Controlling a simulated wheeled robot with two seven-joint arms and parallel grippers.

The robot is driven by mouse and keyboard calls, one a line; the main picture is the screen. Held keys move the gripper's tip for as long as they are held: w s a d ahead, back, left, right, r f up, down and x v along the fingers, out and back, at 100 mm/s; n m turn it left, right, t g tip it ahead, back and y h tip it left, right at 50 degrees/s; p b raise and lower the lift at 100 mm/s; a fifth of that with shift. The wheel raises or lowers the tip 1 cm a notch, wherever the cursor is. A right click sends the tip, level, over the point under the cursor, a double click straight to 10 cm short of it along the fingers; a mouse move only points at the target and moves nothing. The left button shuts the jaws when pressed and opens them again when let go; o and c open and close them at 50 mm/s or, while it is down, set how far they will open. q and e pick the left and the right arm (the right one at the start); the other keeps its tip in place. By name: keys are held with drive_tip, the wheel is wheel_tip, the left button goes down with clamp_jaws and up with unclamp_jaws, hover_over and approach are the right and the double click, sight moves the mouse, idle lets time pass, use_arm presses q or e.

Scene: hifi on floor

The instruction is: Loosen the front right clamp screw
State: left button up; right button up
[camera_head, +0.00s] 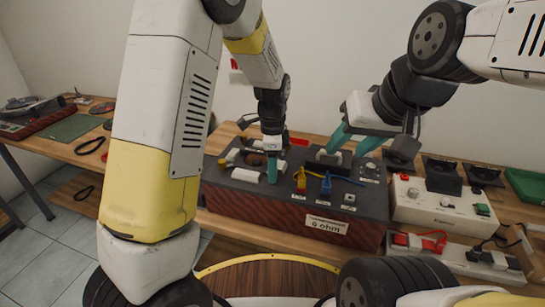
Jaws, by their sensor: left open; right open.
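A dark grey box with dark red sides and a "6 ohm" label (326,225) stands on the wooden bench. At the left of its top are pale cylinders and fittings, including a front one (245,175). I cannot tell for certain which part is the front right clamp screw. My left gripper (272,171) is open and points down over the box top, beside these fittings; one teal finger shows clearly and it hides what is behind it. My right gripper (352,142) is open, teal fingers spread, above the box's back right part, near a pale fitting (328,157).
A white control unit (438,207) and black stands (442,174) are to the right. My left arm blocks much of the view.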

use_arm(q)
clamp_jaws()
drive_tip(key=shift+n, duration=0.3)
drive_tip(key=n, duration=1)
drive_tip(key=shift+n, duration=0.3)
drive_tip(key=n, duration=0.5)
drive_tip(key=shift+n, duration=2.8)
